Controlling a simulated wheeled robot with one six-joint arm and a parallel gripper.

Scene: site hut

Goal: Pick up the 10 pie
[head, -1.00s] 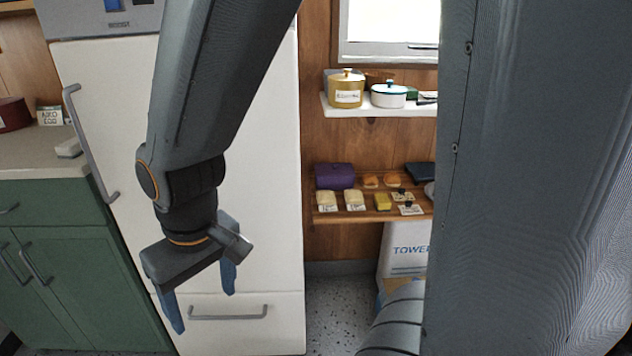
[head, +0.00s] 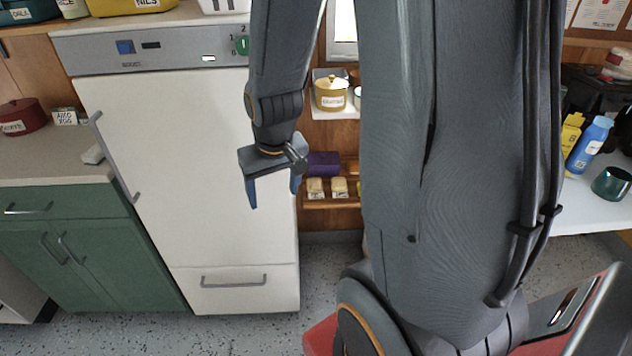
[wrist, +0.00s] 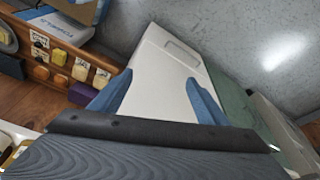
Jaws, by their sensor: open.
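My gripper (head: 273,196) is open and empty in the head view, its blue fingers pointing down in front of the white fridge. The wrist view shows both fingers (wrist: 159,79) spread, with the fridge between them. Two cream, block-like foods with labels (head: 315,187) (head: 339,187) sit on the wooden shelf right of my gripper, apart from it. No number is readable, so I cannot tell which is the 10 pie.
A purple box (head: 322,163) stands behind the cream foods. A gold pot (head: 331,94) is on the white shelf above. My arm hides the right part of both shelves. The white fridge (head: 200,170) is close behind my gripper. Speckled floor (head: 240,333) lies open in front.

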